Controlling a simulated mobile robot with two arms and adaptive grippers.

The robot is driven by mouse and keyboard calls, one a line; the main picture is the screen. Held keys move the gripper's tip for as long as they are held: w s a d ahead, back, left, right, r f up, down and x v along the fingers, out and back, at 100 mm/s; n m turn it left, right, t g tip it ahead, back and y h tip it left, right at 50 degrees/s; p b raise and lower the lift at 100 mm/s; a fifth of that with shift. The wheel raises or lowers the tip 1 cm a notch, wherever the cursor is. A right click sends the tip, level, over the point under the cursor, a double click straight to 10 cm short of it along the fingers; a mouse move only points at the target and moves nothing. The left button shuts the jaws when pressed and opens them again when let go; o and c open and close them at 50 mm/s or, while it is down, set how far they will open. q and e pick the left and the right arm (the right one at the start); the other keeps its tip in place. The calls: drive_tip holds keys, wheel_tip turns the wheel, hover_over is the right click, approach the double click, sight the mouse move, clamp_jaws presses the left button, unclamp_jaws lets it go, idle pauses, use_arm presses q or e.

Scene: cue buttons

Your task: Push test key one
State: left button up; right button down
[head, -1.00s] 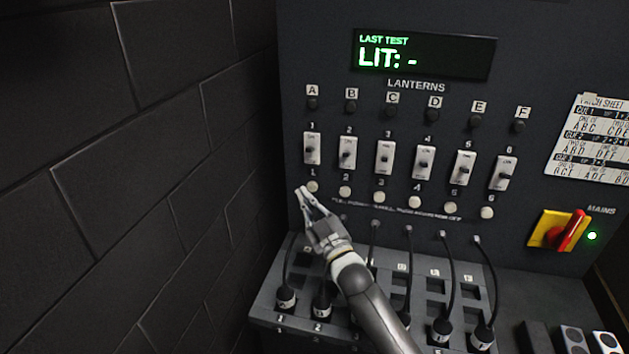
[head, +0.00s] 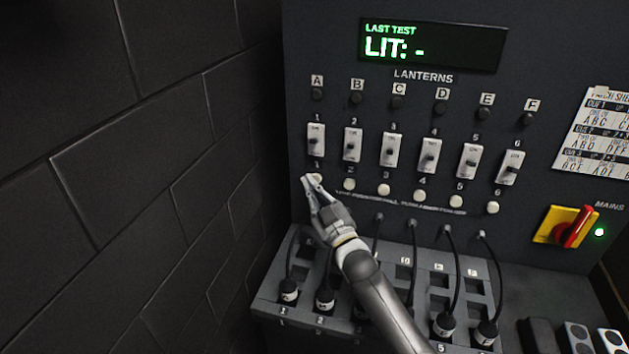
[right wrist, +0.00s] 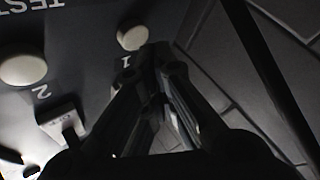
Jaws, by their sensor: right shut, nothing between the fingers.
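Test key one (head: 317,177) is the round cream button under the slider marked 1 on the dark panel (head: 420,120). It also shows in the right wrist view (right wrist: 131,36), just left of the fingertips. My right gripper (head: 309,184) is shut and empty, its tips at the key's lower left edge in the head view. The tips partly cover the key there, and I cannot tell whether they touch it. The display (head: 432,46) reads "LAST TEST LIT: -". My left gripper is not in view.
Test key two (head: 349,185) is close on the right, with several more keys beyond. Sliders (head: 316,140) stand above. Cables and plugs (head: 325,298) fill the ledge below. A dark block wall (head: 150,170) is on the left. The red mains switch (head: 574,228) is at right.

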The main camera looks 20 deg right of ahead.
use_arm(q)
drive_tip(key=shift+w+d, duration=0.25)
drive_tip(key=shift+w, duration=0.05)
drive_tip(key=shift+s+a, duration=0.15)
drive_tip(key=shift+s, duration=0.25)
use_arm(e)
drive_tip(key=shift+w, duration=0.1)
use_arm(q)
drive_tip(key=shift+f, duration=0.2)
use_arm(e)
drive_tip(key=shift+w+d, duration=0.25)
drive_tip(key=shift+w, duration=0.05)
use_arm(q)
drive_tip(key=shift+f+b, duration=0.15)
drive_tip(key=shift+b, duration=0.2)
use_arm(e)
drive_tip(key=shift+w+d, duration=0.15)
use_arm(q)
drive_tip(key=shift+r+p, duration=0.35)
use_arm(e)
drive_tip(key=shift+s+a, duration=0.4)
drive_tip(key=shift+s, duration=0.15)
